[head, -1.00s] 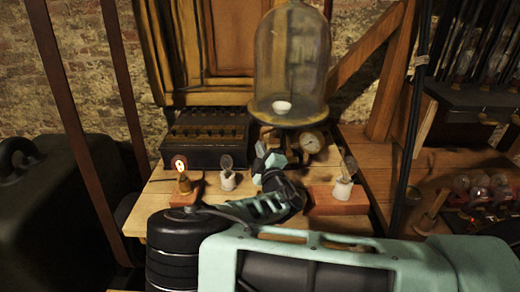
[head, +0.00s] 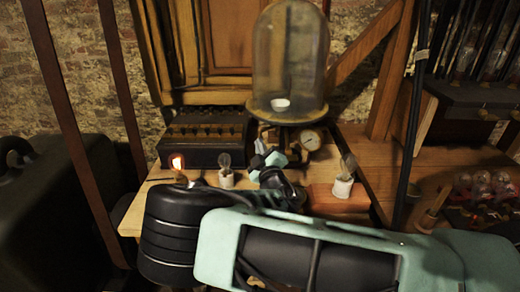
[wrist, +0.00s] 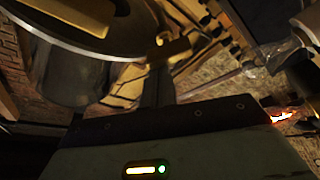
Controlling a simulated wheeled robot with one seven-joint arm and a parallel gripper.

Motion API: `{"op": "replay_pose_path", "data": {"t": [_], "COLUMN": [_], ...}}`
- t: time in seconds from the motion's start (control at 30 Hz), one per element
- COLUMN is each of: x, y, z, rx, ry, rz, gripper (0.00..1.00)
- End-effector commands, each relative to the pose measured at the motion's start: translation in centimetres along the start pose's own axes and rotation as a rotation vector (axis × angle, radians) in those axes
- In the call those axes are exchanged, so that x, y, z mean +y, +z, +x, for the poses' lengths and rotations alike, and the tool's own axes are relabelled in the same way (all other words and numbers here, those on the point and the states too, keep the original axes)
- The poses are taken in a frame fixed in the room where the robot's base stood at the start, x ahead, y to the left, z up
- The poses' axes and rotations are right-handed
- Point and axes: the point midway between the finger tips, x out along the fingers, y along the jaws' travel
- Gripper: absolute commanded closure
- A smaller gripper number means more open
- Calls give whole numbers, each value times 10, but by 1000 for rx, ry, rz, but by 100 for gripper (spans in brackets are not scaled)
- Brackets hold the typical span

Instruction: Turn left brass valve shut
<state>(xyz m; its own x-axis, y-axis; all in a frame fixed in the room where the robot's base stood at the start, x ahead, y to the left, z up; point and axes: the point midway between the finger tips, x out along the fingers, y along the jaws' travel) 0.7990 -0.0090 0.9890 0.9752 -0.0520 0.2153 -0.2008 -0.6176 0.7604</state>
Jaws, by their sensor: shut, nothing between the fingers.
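A glass bell jar (head: 290,60) stands on a round brass-edged plate above the bench, with a small white cup (head: 281,104) inside. Brass fittings (head: 264,132) show under the plate on its left; the left valve is partly hidden behind my gripper. In the wrist view a brass bar-shaped handle (wrist: 172,47) lies just beyond my fingertips, close to them; I cannot tell whether they touch. My gripper (head: 268,158) is shut and empty, low in front of the stand. It also shows in the wrist view (wrist: 158,82).
A round gauge (head: 308,140) sits right of the fittings. A dark box (head: 205,140) stands at the left. A lit lamp (head: 178,163), a small bulb (head: 226,172) and a bulb on a reddish block (head: 343,180) stand near my arm. A dark post (head: 412,130) rises at the right.

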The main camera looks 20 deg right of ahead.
Motion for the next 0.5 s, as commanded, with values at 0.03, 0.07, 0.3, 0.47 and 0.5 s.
{"op": "replay_pose_path", "data": {"t": [0.03,0.07,0.3,0.47,0.5], "x": [-1,-1,-1,-1,0], "y": [2,2,4,6,6], "z": [0,0,-1,-2,-2], "rx": [-2,-2,-3,-4,-3], "ry": [5,7,33,66,74], "rz": [12,19,93,184,206], "gripper": [100,100,100,100,100]}}
